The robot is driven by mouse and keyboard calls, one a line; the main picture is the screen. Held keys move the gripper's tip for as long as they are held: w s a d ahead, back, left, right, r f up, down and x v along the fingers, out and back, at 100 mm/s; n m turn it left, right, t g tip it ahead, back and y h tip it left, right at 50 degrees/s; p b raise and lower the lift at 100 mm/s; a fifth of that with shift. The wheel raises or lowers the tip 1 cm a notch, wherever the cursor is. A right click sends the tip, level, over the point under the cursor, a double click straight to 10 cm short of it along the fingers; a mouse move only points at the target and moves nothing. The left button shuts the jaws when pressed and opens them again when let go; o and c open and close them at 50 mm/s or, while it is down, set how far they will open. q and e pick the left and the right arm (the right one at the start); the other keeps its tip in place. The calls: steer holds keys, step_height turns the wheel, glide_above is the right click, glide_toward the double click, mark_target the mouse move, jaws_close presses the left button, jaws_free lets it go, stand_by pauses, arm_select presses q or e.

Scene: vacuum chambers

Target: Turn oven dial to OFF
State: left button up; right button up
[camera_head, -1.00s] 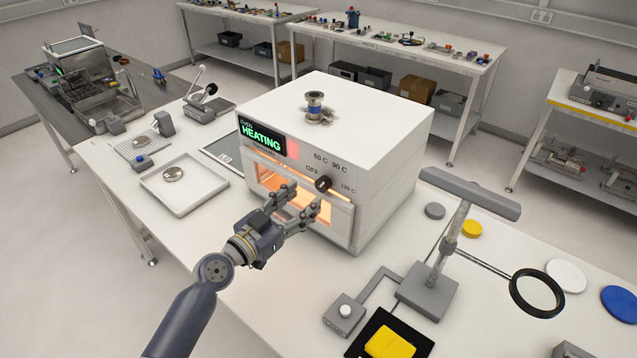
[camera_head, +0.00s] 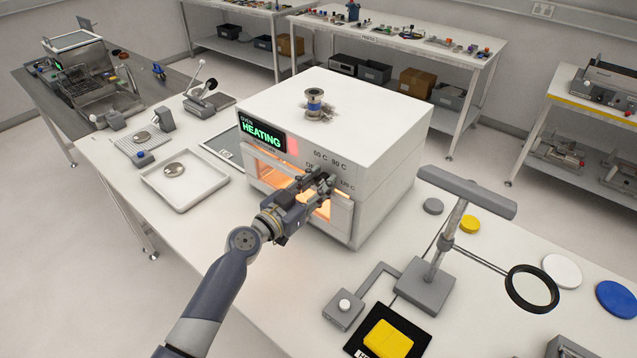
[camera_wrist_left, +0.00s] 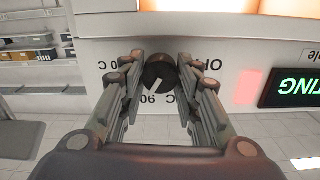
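The white oven (camera_head: 385,160) stands on the bench with its display lit "HEATING". Its black round dial (camera_head: 325,178) is on the front panel among the labels OFF, 60 C, 90 C and 120 C, partly hidden by my fingers. In the left wrist view, upside down, the dial (camera_wrist_left: 160,72) has a light notch that seems to face the 90 label. My left gripper (camera_head: 314,184) is at the panel, and in the wrist view its open fingers (camera_wrist_left: 159,65) stand on either side of the dial, very close. I cannot tell if they touch it. My right gripper is not in view.
A metal fitting (camera_head: 314,104) sits on the oven top. A white tray (camera_head: 205,198) lies left of the oven. A grey stand (camera_head: 425,284) with a crossbar and ring stands to the right. The floor in front of the bench is clear.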

arm_select(q)
steer(key=shift+c, duration=1.4)
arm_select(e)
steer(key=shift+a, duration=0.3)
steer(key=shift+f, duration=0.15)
arm_select(q)
steer(key=shift+f+n+b, duration=0.1)
steer(key=shift+n+b, duration=0.2)
steer(key=shift+b, duration=0.05)
steer(key=n+b, duration=0.1)
steer(key=n, duration=0.2)
steer(key=shift+a+n+b, duration=0.1)
steer(key=shift+n+b, duration=0.3)
steer(key=shift+n, duration=0.6)
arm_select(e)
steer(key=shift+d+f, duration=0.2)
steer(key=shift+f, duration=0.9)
arm_select(q)
steer(key=o, duration=1.1)
steer(key=shift+c, duration=0.2)
